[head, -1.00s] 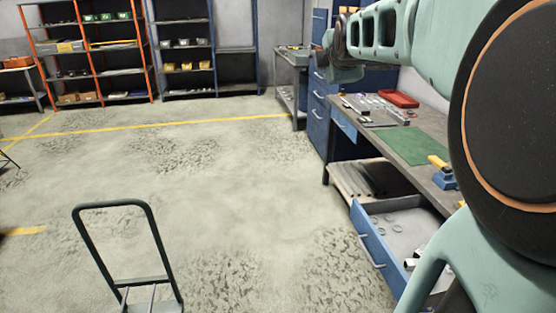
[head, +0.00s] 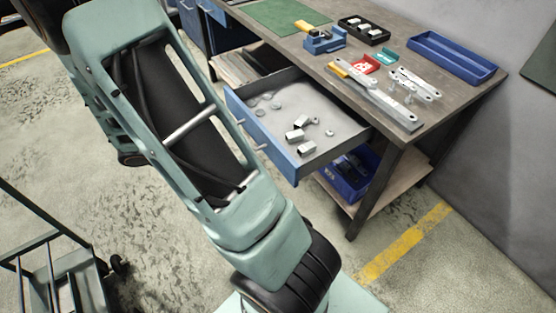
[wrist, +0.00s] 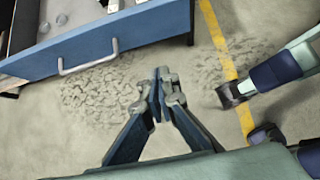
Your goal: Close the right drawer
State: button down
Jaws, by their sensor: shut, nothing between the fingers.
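The right drawer (head: 262,138) stands pulled out under the workbench, with a blue front and a grey tray inside. Its pale bar handle (head: 264,149) faces left. Several round washers and bent metal brackets (head: 297,130) lie in the tray. In the wrist view, the blue drawer front (wrist: 120,35) fills the upper left, with its handle (wrist: 88,62) showing. My gripper (wrist: 163,75) has its fingertips together, empty, to the right of and below the handle in the picture, apart from the drawer front. My gripper does not show in the head view; my arm crosses its left part.
The workbench (head: 400,120) carries a blue tray (head: 452,57), a black bin (head: 364,29), tools and a green mat (head: 288,18). A blue crate (head: 348,176) sits on the shelf below. A cart (head: 50,265) stands at the lower left. Floor left of the drawer is partly hidden by my arm.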

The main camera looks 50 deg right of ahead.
jog(key=s+f, duration=0.1)
jog(key=s, duration=0.1)
jog(key=b, duration=0.1)
send_near(284, 168)
jog(key=shift+h, duration=0.3)
jog(key=x, duration=0.3)
jog(key=a+f+x, duration=0.1)
jog(key=x, duration=0.1)
jog(key=shift+w+d+f, duration=0.1)
jog(key=shift+d+f, duration=0.1)
jog(key=shift+d, duration=0.4)
jog(key=shift+d+b, duration=0.1)
jog(key=shift+b, duration=0.2)
jog(key=s+d+b, duration=0.2)
jog(key=d, duration=0.8)
jog(key=s+d+b, duration=0.1)
jog(key=s+d, duration=0.2)
jog(key=d, duration=0.7)
jog(key=s+d+b, duration=0.2)
jog(key=d, duration=0.8)
jog(key=shift+s+b, duration=0.15)
jog(key=shift+b, duration=0.15)
jog(key=shift+d+r, duration=0.15)
jog(key=shift+d, duration=0.2)
jog(key=shift+s+d+r, duration=0.1)
